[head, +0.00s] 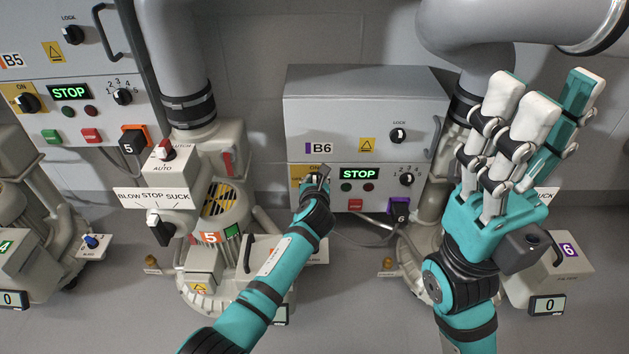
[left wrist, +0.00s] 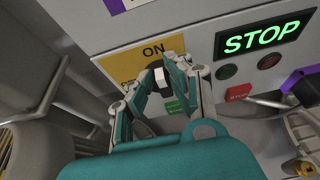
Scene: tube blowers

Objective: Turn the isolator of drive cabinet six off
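Cabinet B6 (head: 365,112) stands in the middle of the head view. Its isolator is a dark knob with a white grip on a yellow plate (left wrist: 117,67) marked ON, at the cabinet's lower left. In the left wrist view the isolator knob (left wrist: 160,78) shows between my left fingers. In the head view my left gripper (head: 318,178) covers most of the isolator. The left fingertips sit on both sides of the knob; I cannot tell whether they press on it. My right gripper (head: 540,92) is open and empty, fingers spread upward, in front of the right pipe.
The green STOP display (head: 359,174) is lit right of the isolator, beside a selector knob (head: 407,179). A purple box (head: 399,211) marked 6 hangs below. Cabinet B5 (head: 70,60) and blower 5 (head: 215,215) stand to the left.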

